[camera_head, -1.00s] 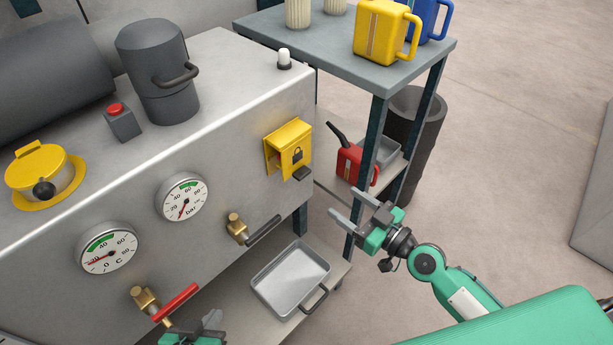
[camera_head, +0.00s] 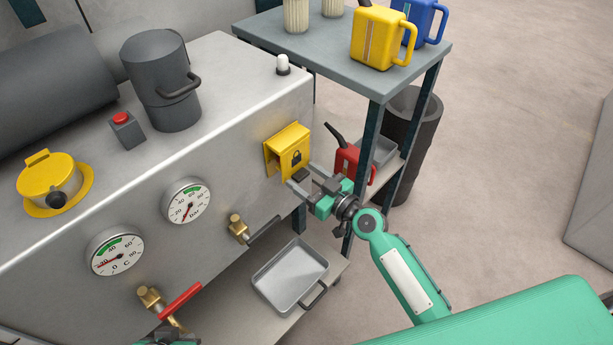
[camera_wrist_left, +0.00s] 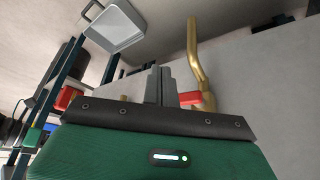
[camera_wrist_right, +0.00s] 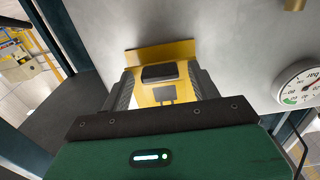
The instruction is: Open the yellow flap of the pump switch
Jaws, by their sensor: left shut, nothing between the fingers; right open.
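The yellow flap (camera_head: 294,160) with a padlock mark hangs down over the pump switch on the machine's front panel. It also shows in the right wrist view (camera_wrist_right: 178,93), with a dark tab (camera_wrist_right: 160,72) at its lower edge. My right gripper (camera_head: 301,175) is open just below and in front of the flap. In the right wrist view its fingers stand on either side of the flap and tab; I cannot tell whether they touch. The switch behind the flap is hidden. My left gripper (camera_wrist_left: 160,85) is shut and empty, near a red-handled valve (camera_wrist_left: 190,98).
A black-handled valve (camera_head: 240,230) sticks out left of my right gripper. Gauges (camera_head: 187,203) are further left. A shelf cart (camera_head: 366,120) with a red oil can (camera_head: 347,160) stands close on the right. A grey tray (camera_head: 262,287) lies below.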

